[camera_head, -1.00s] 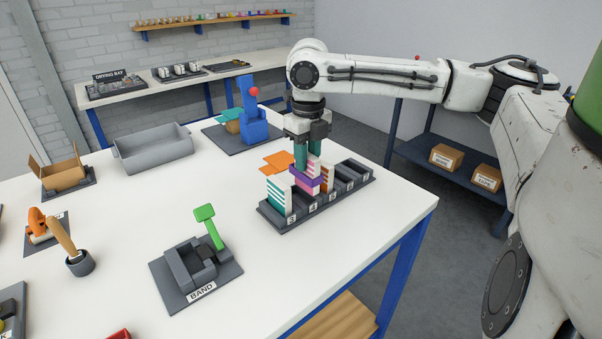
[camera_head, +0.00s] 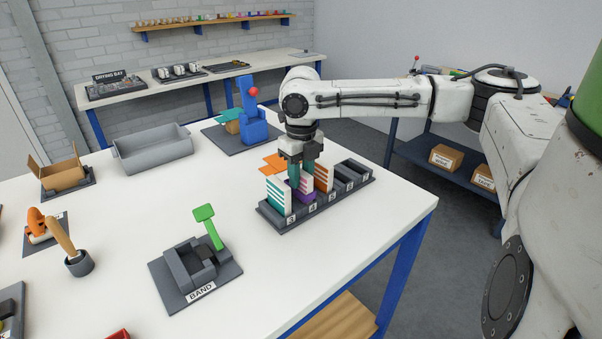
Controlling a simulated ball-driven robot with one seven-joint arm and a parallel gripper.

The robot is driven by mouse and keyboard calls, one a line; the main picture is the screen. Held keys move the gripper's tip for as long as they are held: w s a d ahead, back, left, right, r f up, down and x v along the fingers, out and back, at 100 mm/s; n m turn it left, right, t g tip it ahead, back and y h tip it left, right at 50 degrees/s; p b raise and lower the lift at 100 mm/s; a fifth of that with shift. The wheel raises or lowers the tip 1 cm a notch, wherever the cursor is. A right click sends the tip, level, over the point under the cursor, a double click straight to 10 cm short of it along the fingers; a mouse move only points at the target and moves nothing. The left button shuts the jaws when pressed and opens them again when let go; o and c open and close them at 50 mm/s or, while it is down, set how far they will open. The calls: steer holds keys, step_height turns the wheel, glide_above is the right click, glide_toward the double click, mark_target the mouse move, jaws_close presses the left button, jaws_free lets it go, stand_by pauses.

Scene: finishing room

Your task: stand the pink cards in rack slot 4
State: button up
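The rack (camera_head: 272,221) stands near the right edge of the white table. White-striped teal cards (camera_head: 279,196) stand in slot 3 and orange-striped cards (camera_head: 323,177) in slot 5. My gripper (camera_head: 301,176) points straight down over slot 4. Its green fingers are closed on the pink cards (camera_head: 308,184), which stand low between the teal and orange cards. A purple band (camera_head: 303,196) goes around them, low at the slot. The fingers and teal cards hide much of the pink cards, so I cannot see whether they touch the slot bottom.
Slots to the right of the orange cards look empty. The BAND fixture (camera_head: 186,282) with a green lever (camera_head: 206,222) stands in front left. A blue press (camera_head: 252,127) and a grey bin (camera_head: 153,149) are behind. The table between is clear.

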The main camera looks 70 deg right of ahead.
steer(key=o, duration=0.4)
steer(key=shift+c, duration=0.2)
steer(key=shift+r, duration=0.15)
step_height(320, 180, up, 12)
steer(key=shift+p, duration=0.3)
stand_by(0.3)
